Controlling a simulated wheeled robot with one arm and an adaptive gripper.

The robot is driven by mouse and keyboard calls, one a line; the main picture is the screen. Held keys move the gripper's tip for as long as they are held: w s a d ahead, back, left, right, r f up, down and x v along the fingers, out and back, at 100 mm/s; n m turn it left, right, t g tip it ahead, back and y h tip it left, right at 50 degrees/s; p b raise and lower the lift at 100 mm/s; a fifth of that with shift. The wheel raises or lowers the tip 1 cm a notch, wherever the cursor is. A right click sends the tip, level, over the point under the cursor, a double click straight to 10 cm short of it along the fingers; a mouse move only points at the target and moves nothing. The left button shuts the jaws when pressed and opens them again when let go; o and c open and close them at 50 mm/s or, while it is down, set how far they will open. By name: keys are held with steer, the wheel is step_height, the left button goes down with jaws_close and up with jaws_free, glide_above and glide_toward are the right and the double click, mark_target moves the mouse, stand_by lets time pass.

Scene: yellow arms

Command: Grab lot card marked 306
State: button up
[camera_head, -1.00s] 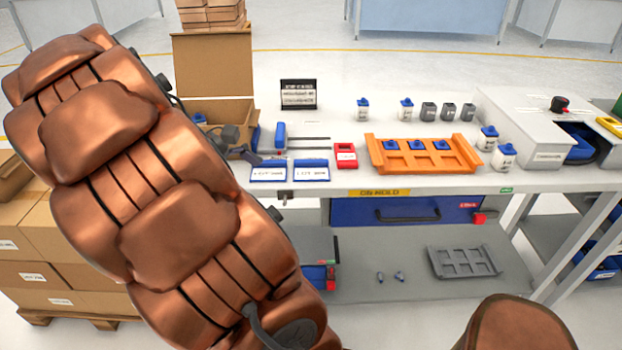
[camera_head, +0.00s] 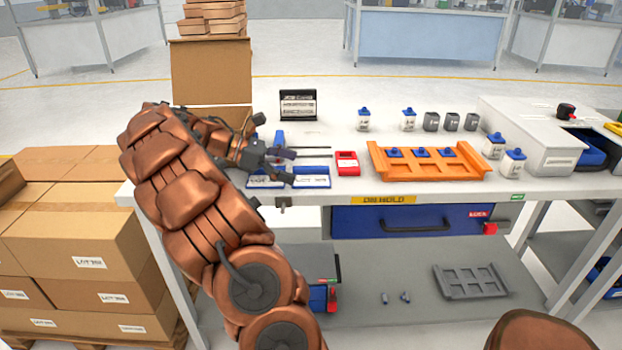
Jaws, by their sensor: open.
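Two blue-edged cards with white label faces lie side by side near the table's front left edge. The left card (camera_head: 262,183) is partly covered by my gripper, and the right card (camera_head: 313,180) shows mostly clear. Their print is too small to read surely, so I cannot tell which is marked 306. My gripper (camera_head: 288,165) is open and empty, its dark fingers pointing right, over or just behind the two cards. I cannot tell its exact height above them or whether it touches either.
A red-framed item (camera_head: 347,163) sits right of the cards, then an orange tray (camera_head: 384,171) with blue pieces. A black sign (camera_head: 298,105) stands behind. Blue-capped bottles (camera_head: 363,120) and grey blocks (camera_head: 431,121) stand farther right. Cartons (camera_head: 90,230) are stacked left of the table (camera_head: 345,196).

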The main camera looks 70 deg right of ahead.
mark_target(317, 178)
steer(key=shift+r+b+x, duration=0.2)
steer(key=shift+b+x, duration=0.15)
steer(key=shift+x, duration=3.05)
steer(key=shift+c, duration=0.4)
steer(key=c, duration=1.1)
steer(key=shift+r, duration=0.1)
